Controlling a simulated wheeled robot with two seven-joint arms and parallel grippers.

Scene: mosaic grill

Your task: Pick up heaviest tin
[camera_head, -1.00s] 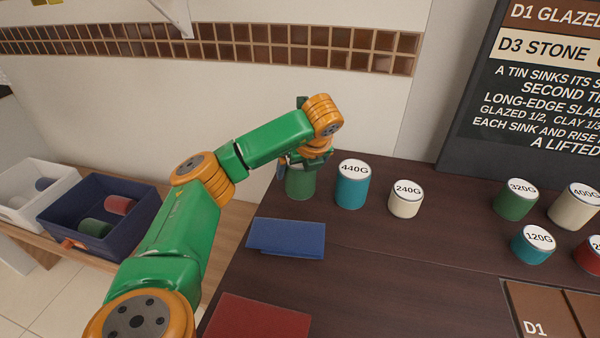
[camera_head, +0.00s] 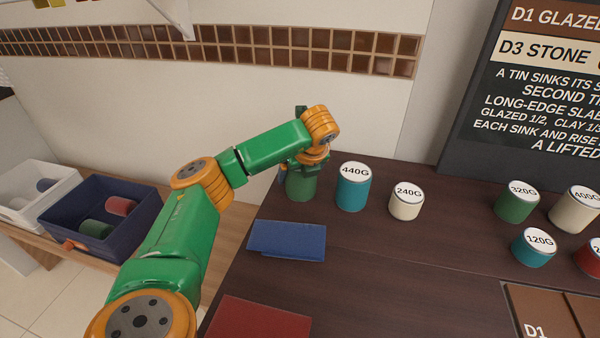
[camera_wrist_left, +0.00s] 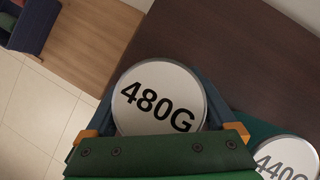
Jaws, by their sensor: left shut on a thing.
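A green tin (camera_head: 300,186) stands at the back left of the dark table. Its lid reads 480G in the left wrist view (camera_wrist_left: 158,98). My left gripper (camera_head: 303,172) is shut on this tin from above, with a finger on each side. The tin appears to rest on the table. A teal 440G tin (camera_head: 353,190) stands just right of it, and its lid shows in the left wrist view (camera_wrist_left: 287,160). Further right are a cream 240G tin (camera_head: 405,204), a green 320G tin (camera_head: 516,205), a cream 400G tin (camera_head: 574,212), a teal 120G tin (camera_head: 533,248) and a partly cut-off red tin (camera_head: 590,258).
Blue slabs (camera_head: 287,241) and a red slab (camera_head: 258,320) lie at the table's left side. Brown slabs (camera_head: 545,308) are at the front right. A dark sign (camera_head: 535,100) stands behind. Left of the table are a navy bin (camera_head: 130,228) and a white bin (camera_head: 35,213).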

